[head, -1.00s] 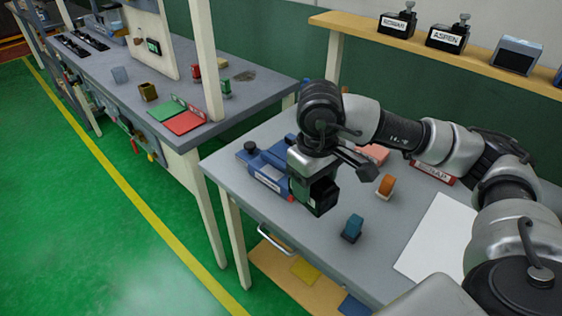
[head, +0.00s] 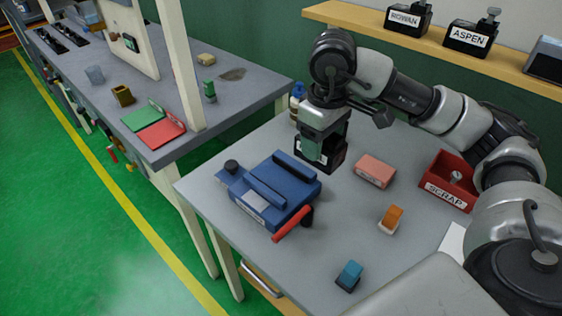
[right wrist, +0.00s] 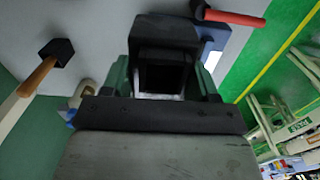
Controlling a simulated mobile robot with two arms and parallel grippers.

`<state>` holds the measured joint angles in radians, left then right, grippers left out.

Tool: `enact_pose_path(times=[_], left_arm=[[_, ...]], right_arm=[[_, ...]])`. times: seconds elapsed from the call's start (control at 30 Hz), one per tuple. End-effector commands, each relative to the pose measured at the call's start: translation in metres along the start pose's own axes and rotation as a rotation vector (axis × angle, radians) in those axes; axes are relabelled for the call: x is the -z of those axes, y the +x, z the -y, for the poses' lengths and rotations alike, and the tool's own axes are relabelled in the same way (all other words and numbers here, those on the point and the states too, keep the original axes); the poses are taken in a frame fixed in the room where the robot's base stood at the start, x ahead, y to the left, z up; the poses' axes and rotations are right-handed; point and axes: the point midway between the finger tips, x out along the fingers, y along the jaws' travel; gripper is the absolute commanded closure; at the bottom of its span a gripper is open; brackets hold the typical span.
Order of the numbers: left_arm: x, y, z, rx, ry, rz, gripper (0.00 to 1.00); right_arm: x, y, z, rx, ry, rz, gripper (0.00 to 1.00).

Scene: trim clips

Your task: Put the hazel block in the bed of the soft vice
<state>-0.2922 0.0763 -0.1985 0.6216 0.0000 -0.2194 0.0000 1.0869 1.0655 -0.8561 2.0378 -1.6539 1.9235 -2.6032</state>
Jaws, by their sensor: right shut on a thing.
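A blue vice (head: 268,192) with a red handle (head: 292,224) and a pale label stands on the grey table. Parts of it also show at the top of the right wrist view (right wrist: 214,40). My right gripper (head: 322,148) is shut on a black block (head: 328,160), above the table, behind and right of the vice in the head view. In the right wrist view the black block (right wrist: 164,32) sits between the greenish fingers, with a dark square recess facing the camera. I cannot read a name on it. My left gripper is not in view.
A pink block (head: 374,171), an orange-topped block (head: 391,219) and a blue-topped block (head: 349,275) stand on the table. A red SCRAP bin (head: 449,184) is at the right. Labelled black blocks, including ASPEN (head: 470,38), stand on the shelf (head: 400,35).

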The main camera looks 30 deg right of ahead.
Motion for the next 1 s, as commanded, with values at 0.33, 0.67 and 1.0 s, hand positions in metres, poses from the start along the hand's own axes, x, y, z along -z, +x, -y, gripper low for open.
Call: enact_pose_path(times=[0.33,0.67,1.0], left_arm=[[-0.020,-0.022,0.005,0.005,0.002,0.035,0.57],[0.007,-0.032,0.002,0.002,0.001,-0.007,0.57],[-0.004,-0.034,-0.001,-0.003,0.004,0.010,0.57]], right_arm=[[0.063,0.040,0.035,0.003,-0.001,0.000,0.73],[0.071,0.072,0.040,0.001,0.001,0.004,0.73],[0.072,0.089,0.039,0.000,0.000,-0.002,0.73]])
